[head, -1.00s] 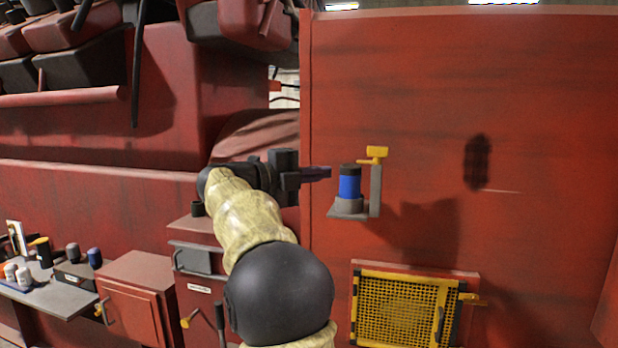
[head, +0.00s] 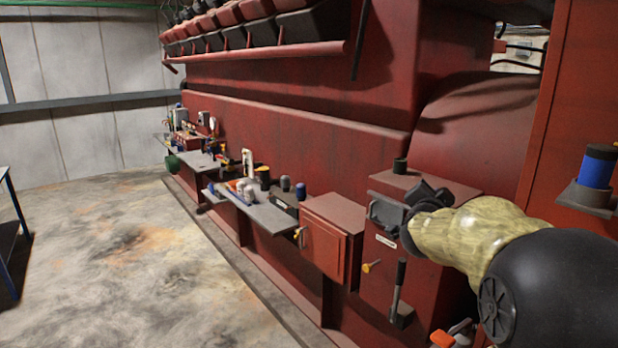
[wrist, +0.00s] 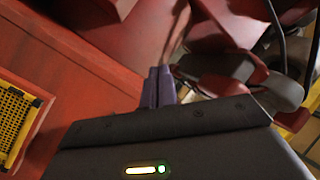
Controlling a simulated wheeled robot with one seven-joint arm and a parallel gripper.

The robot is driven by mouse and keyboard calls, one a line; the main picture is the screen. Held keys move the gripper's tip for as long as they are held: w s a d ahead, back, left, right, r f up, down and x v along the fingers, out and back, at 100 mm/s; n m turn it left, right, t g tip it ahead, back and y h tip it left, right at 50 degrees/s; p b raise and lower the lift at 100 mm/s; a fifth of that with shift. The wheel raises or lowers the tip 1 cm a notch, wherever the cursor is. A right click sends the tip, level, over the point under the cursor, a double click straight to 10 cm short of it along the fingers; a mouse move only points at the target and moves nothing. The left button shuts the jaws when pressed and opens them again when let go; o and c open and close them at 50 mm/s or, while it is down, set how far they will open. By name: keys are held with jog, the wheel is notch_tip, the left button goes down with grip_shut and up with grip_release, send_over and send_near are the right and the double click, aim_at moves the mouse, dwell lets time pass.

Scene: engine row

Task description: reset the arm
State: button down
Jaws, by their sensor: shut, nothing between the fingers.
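My arm comes in from the lower right of the head view, with a black elbow and a pale yellow sleeve. The dark wrist end (head: 425,205) is in front of a red cabinet with a black handle; the fingers cannot be made out there. In the wrist view my gripper (wrist: 158,86) shows two dark purple fingers pressed together, with nothing between them. They point toward blurred red and grey parts and touch nothing that I can see.
A blue canister (head: 598,167) sits on a grey bracket at the right edge. A smaller red cabinet (head: 325,240) and a grey shelf (head: 262,215) with small items stand left of the arm. The concrete floor (head: 130,260) at left is open. A yellow mesh panel (wrist: 14,120) shows in the wrist view.

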jog(key=s+a+f+n+g+y, duration=0.5)
jog(key=s+f, duration=0.3)
jog(key=f, duration=0.4)
jog(key=s+a+f+n+g+y, duration=0.3)
jog(key=s+a+f+n, duration=0.35)
jog(key=f, duration=0.55)
jog(key=s+f+n+g, duration=0.1)
jog(key=s+f+g, duration=0.1)
jog(key=s, duration=0.5)
jog(key=s+a+f+g, duration=0.1)
jog(key=s+f+g, duration=0.1)
jog(key=s, duration=0.5)
jog(key=shift+a+f+n+g+b, duration=0.25)
jog(key=shift+f+n+g+b, duration=0.1)
jog(key=shift+f, duration=0.55)
jog(key=shift+s, duration=0.1)
